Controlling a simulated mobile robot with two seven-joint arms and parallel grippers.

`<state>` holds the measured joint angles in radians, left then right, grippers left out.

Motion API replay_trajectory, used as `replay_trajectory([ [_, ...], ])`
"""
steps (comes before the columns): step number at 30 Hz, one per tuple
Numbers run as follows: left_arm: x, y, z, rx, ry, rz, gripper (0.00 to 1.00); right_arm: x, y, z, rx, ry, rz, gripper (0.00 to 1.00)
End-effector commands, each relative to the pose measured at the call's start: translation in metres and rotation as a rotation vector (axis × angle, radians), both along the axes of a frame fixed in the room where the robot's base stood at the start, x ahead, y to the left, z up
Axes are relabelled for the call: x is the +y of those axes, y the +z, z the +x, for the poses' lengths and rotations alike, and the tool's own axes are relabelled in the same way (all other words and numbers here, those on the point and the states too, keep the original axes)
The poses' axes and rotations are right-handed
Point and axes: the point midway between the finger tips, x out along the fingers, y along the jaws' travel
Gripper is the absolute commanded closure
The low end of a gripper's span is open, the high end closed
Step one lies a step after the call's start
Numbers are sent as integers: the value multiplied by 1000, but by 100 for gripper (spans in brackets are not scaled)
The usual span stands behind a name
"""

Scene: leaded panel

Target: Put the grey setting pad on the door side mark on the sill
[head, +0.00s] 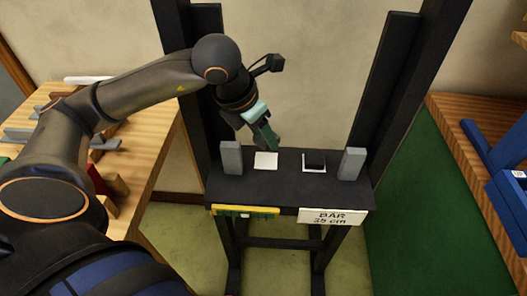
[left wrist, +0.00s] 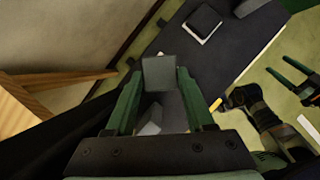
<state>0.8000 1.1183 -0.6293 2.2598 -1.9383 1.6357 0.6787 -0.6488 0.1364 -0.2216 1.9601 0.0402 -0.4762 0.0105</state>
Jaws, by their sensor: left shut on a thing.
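My left gripper (head: 266,136) is above the back left part of the black sill (head: 290,184), close to the bare white mark (head: 265,160). In the left wrist view its green fingers (left wrist: 159,98) are shut on the grey setting pad (left wrist: 159,73), which looks square and flat. The head view does not show the pad clearly. A second white mark (head: 305,170) on the right carries a black pad (head: 315,160), also seen in the left wrist view (left wrist: 202,24). No label shows which mark is door side. My right gripper (left wrist: 291,76) appears open and empty in the left wrist view.
Grey upright blocks stand at the sill's left end (head: 231,158) and right end (head: 352,163). Dark posts rise behind it. A yellow-green strip (head: 245,210) and a "BAR 35 cm" sign (head: 331,217) are on the front edge. A wooden bench (head: 150,150) with tools is at left.

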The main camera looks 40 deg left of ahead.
Motion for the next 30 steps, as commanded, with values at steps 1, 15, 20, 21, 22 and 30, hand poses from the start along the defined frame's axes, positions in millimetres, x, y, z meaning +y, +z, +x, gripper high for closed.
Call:
replay_trajectory([
  [1, 1, -10, -1, 3, 0, 2, 100, 1, -2, -1, 2, 2, 1, 16],
  [15, 0, -59, 0, 0, -1, 1, 100, 6, 0, 1, -6, 10, 10, 16],
  [20, 0, -59, 0, -3, -1, 1, 100, 7, 1, 1, -7, 12, 11, 16],
  [21, 0, -59, 0, -3, -1, 1, 100, 7, 1, 2, -7, 12, 11, 16],
  [22, 0, -59, 0, -3, -1, 1, 100, 7, 0, 2, -7, 12, 11, 16],
  [30, 0, -61, 0, -2, -1, 0, 28, 8, -1, 3, -8, 14, 10, 16],
])
